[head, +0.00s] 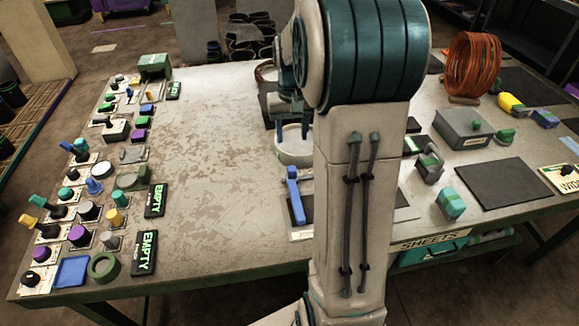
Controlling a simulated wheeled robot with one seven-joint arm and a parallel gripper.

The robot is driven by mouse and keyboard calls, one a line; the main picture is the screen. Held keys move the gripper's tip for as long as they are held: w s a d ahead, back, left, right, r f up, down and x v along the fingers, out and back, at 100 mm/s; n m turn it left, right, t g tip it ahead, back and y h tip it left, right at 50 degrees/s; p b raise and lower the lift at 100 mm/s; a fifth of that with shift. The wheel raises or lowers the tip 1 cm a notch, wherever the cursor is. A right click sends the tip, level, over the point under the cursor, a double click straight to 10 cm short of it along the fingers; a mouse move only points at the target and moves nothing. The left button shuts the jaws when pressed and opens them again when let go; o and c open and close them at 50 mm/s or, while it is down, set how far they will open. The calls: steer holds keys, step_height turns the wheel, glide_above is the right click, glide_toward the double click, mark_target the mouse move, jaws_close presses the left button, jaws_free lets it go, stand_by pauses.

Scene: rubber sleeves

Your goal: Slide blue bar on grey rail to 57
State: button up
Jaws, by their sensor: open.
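I cannot clearly make out a grey rail or its numbers. A small blue piece (147,108) sits among the controls at the table's far left side; it is too small to tell whether it is the bar on a rail. My gripper (293,125) is partly hidden behind my arm. Its bluish fingers are apart, pointing down over a white round container (293,148), and no object shows between them.
Knobs, levers and buttons crowd the table's left edge, with black EMPTY signs (144,253) beside them. The worn table top (220,150) is bare in the middle. Right of my arm are a grey box (462,128), an orange coil (472,65) and dark mats. My arm hides the centre.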

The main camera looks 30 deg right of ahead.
mark_target(292, 168)
step_height(292, 168, down, 14)
steer(key=shift+r, duration=0.2)
stand_by(0.4)
jaws_close()
